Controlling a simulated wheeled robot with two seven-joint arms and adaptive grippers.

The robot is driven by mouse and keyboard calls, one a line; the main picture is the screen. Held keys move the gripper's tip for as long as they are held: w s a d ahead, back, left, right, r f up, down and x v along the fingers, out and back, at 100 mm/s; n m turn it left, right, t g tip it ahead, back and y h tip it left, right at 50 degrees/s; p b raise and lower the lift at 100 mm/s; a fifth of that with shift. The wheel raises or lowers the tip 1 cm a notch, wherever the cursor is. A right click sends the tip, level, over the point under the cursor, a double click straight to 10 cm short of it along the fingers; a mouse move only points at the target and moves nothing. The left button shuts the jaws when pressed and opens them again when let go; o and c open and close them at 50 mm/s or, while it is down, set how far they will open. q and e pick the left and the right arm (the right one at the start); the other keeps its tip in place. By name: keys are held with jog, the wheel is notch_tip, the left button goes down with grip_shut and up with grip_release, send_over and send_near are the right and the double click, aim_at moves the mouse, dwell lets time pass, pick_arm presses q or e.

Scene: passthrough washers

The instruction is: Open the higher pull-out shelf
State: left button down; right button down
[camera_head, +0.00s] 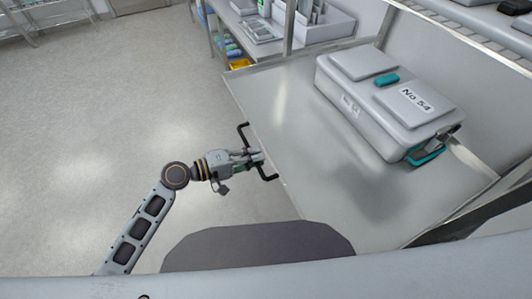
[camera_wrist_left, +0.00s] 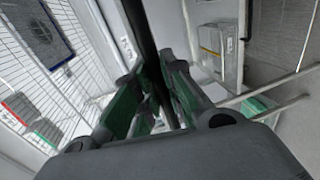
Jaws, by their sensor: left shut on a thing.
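The pull-out shelf (camera_head: 290,125) is a flat grey metal surface with a black bracket-shaped handle (camera_head: 243,131) on its left front edge. My left gripper (camera_head: 257,158) reaches in from the left and is shut on the middle of this handle. In the left wrist view, the dark handle bar (camera_wrist_left: 144,28) runs up from between the green-padded fingers (camera_wrist_left: 155,105). The fingers hide the gripped part of the bar. How far out the shelf stands is hard to tell. My right gripper is in neither view.
A grey lidded case marked No 54 (camera_head: 345,100), with teal latches, sits on the shelf's right part. A rack upright (camera_head: 289,30) and trays (camera_head: 325,28) stand at the back. Open floor (camera_head: 90,110) lies to the left.

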pick_arm(q)
jog(key=shift+f+v, duration=0.2)
jog(key=shift+v, duration=0.8)
jog(key=c, duration=1.5)
grip_release()
jog(key=v, duration=1.2)
jog(key=shift+f, duration=0.15)
